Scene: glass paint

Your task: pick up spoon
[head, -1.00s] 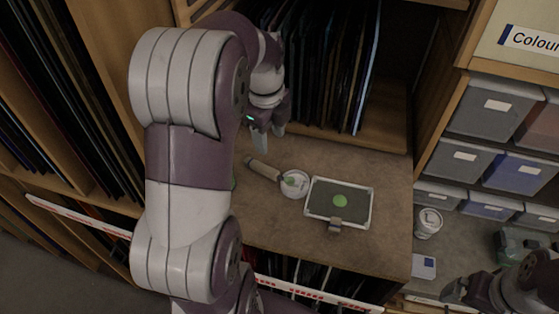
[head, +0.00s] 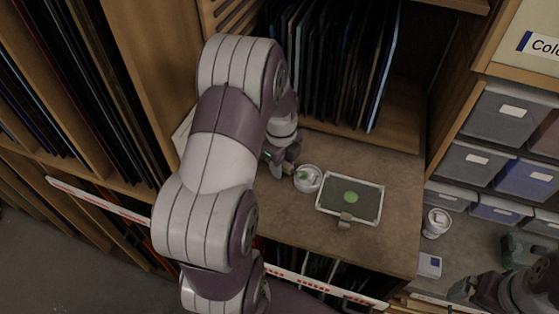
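A small white tub (head: 308,178) with something green inside stands on the grey-brown shelf top. My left gripper (head: 284,167) is low over the shelf, just left of the tub. Its fingers are small and partly hidden behind my own wrist, so I cannot tell if they are open or shut. The spoon is not clearly visible now; the place left of the tub where a tan handle lay is covered by my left gripper. My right gripper (head: 463,290) is at the lower right, dark and hard to read.
A framed dark tablet (head: 350,198) with a green spot and a clip lies right of the tub. Upright glass sheets (head: 335,70) fill the compartment behind. Another white tub (head: 436,222) and grey drawers (head: 470,163) are at the right. The shelf front is bare.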

